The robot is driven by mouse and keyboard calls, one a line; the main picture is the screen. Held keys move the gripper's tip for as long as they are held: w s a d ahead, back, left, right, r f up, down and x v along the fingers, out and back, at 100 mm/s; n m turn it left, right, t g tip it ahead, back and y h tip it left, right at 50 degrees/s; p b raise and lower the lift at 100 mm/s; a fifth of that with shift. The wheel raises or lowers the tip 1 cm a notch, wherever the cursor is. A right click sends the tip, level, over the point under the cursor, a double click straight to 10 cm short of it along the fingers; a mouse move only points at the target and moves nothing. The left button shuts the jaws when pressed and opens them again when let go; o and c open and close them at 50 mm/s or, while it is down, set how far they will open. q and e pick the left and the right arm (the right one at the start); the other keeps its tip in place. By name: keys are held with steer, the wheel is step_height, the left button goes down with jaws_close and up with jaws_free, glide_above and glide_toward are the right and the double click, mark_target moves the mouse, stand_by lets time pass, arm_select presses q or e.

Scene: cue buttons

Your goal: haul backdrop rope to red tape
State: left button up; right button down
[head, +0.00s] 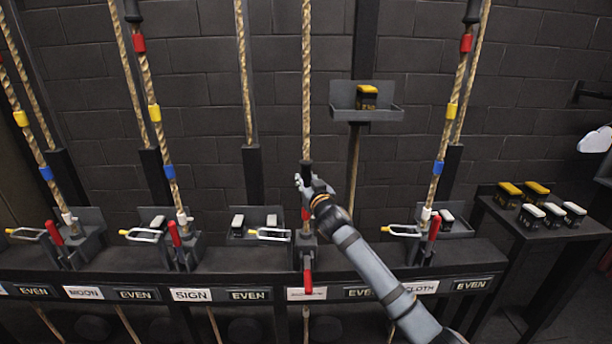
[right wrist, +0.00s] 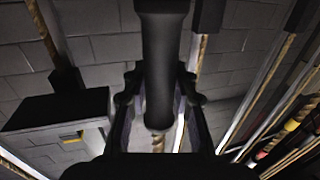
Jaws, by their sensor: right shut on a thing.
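My right gripper (head: 309,188) is shut on the black sleeve (head: 306,168) of the middle rope (head: 306,80), low down just above the rail. In the right wrist view the black sleeve (right wrist: 158,70) stands between the jaws, with a bit of rope (right wrist: 158,143) showing past its end. A small red band (head: 306,214) shows just below the gripper; other tapes on this rope are hidden or cannot be made out. A red lever (head: 308,282) points down below it. The label (head: 307,294) under this rope is too small to read. My left gripper is not in view.
Neighbouring ropes, left (head: 152,85) and right (head: 455,90), carry red, yellow, blue and white bands, with upright red levers. Labels read MOON (head: 84,293), SIGN (head: 193,295) and CLOTH. A shelf (head: 367,113) holds a yellow-topped block; a side table (head: 540,235) holds several blocks.

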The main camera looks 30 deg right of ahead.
steer(key=shift+f, duration=0.7)
steer(key=c, duration=1)
jaws_free()
steer(key=shift+r, duration=0.1)
steer(key=shift+c, duration=0.2)
steer(key=v, duration=1.2)
